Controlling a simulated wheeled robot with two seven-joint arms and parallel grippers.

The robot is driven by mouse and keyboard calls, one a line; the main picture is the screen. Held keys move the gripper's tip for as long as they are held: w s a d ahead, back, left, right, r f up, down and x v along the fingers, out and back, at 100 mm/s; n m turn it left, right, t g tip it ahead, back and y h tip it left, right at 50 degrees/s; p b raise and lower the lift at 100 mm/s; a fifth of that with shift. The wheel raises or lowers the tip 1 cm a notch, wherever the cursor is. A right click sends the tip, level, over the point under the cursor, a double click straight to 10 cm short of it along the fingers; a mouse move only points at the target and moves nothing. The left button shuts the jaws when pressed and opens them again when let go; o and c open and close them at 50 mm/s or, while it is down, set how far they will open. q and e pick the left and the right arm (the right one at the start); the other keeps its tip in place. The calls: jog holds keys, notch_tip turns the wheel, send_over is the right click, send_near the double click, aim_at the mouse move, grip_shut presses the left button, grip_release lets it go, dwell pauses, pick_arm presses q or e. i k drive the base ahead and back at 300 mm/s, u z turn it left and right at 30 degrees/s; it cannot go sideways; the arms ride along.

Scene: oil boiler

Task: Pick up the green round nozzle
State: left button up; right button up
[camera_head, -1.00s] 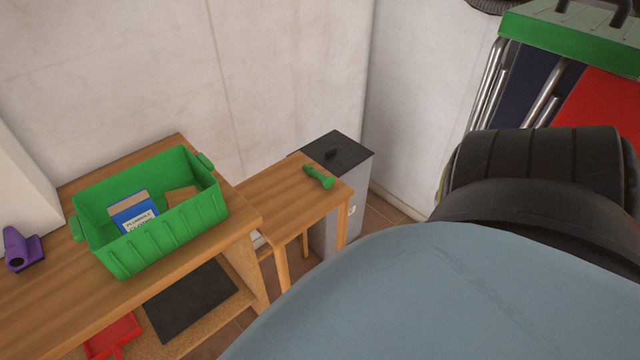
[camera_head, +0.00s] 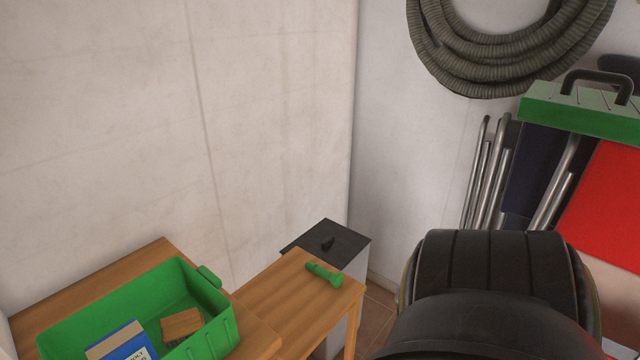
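The green nozzle (camera_head: 324,274) lies on its side on the small wooden table (camera_head: 290,293), close to that table's far right edge. Nothing covers it. Neither of my grippers shows in the head view. A large dark ribbed part, which looks like a link of my own arm, fills the lower right and stands well to the right of the nozzle.
A green crate (camera_head: 222,317) holding a blue-and-white box (camera_head: 123,343) and a brown block (camera_head: 181,324) stands left of the nozzle. A grey bin (camera_head: 326,242) stands behind the small table. Coiled hose (camera_head: 480,75), metal tubes (camera_head: 489,175) and a green-topped red panel (camera_head: 609,200) are at right.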

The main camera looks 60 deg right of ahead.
aim_at(336, 279)
jog(key=z, duration=2.1)
